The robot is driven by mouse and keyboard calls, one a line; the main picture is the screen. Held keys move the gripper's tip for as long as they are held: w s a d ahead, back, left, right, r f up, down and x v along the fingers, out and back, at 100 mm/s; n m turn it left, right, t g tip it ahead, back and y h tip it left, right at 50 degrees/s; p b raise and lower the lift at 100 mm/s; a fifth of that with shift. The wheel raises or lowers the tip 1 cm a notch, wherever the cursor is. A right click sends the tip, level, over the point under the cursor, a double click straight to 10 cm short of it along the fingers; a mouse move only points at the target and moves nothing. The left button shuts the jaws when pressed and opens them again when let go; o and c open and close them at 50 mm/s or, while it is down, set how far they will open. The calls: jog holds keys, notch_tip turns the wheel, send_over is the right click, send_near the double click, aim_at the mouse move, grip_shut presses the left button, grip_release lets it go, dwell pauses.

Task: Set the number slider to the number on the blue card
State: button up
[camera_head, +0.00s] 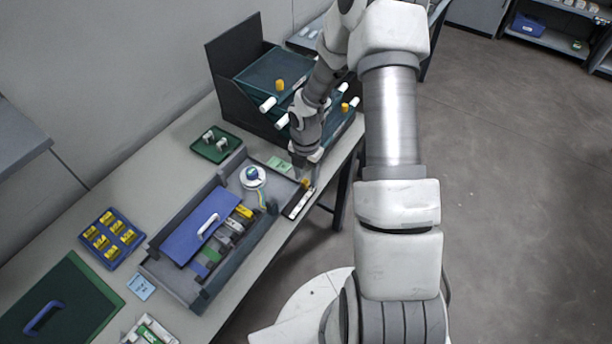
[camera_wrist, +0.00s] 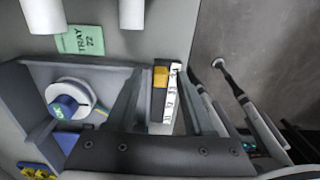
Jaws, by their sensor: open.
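The number slider (camera_head: 297,206) is a narrow dark strip with a white scale, lying at the table's right edge. Its yellow knob (camera_head: 305,184) is at the far end. In the wrist view the yellow knob (camera_wrist: 160,77) sits beside the white numbered scale (camera_wrist: 171,100), whose digits are too small to read surely. My gripper (camera_head: 303,172) is over the far end of the slider. In the wrist view my open gripper (camera_wrist: 161,92) has one finger on each side of the slider; contact is not clear. A light blue card (camera_head: 141,286) lies on the table near the front; its writing is unreadable.
A grey tray (camera_head: 192,296) with a blue lid (camera_head: 203,226) and a white spool (camera_head: 253,177) stands left of the slider. A green card (camera_wrist: 80,40) reads "TRAY 22". A dark rack (camera_head: 231,100) with white-handled trays stands behind.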

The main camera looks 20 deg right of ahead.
aim_at(306, 180)
notch_tip(306, 180, up, 17)
jog(key=p, duration=0.1)
jog(key=shift+p, duration=0.35)
